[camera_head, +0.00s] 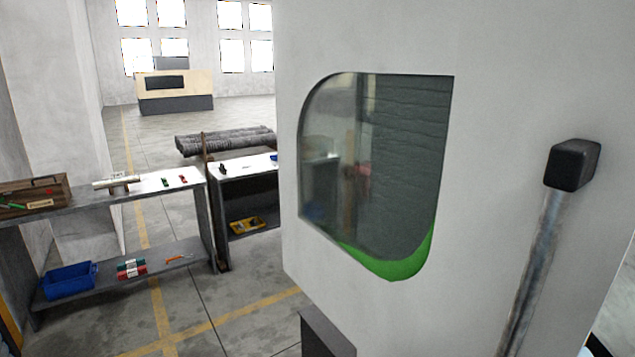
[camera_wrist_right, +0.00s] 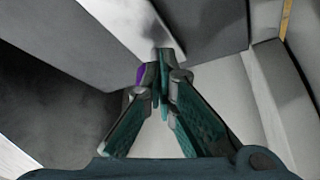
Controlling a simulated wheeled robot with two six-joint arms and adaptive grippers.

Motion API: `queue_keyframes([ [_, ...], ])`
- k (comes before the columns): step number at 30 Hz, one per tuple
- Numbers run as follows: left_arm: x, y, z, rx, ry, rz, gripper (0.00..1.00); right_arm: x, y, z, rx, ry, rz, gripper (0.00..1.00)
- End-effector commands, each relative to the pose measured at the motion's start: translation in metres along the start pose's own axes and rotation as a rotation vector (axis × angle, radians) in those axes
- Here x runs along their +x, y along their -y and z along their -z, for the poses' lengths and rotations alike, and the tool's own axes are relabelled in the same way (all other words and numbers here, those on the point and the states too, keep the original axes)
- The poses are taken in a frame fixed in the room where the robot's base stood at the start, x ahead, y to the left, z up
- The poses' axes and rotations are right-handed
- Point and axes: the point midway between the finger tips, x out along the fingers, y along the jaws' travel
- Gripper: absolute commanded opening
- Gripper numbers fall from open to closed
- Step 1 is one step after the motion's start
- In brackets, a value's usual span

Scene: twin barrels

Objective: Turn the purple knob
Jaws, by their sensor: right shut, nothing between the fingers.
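A small purple patch (camera_wrist_right: 140,76), likely part of the purple knob, shows in the right wrist view beside the left fingertip of my right gripper (camera_wrist_right: 161,72). The fingertip hides most of it, and I cannot tell whether they touch. My right gripper is shut with nothing between its teal-padded fingers. The knob does not show in the head view. My left gripper is in neither view.
A large white machine body (camera_head: 380,40) with a dark window (camera_head: 390,160) fills the right of the head view. A black-tipped metal lever (camera_head: 545,245) stands at its front. Shelves (camera_head: 150,258) with tools and a blue bin (camera_head: 70,281) stand at left.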

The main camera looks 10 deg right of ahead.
Motion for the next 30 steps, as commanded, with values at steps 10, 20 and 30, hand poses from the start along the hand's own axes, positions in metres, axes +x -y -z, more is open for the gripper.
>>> queue_keyframes([
  [10, 0.000, 0.000, 0.000, 0.000, 0.000, 0.000, 0.56, 0.002, 0.010, 0.003, -0.002, -0.002, 0.003, 0.00],
  [20, 0.000, 0.000, 0.000, 0.000, 0.000, 0.000, 0.56, 0.001, 0.011, 0.005, -0.003, -0.005, 0.002, 0.00],
  [30, 0.000, 0.000, 0.000, 0.000, 0.000, 0.000, 0.56, -0.003, 0.013, -0.003, -0.002, -0.004, -0.001, 0.00],
])
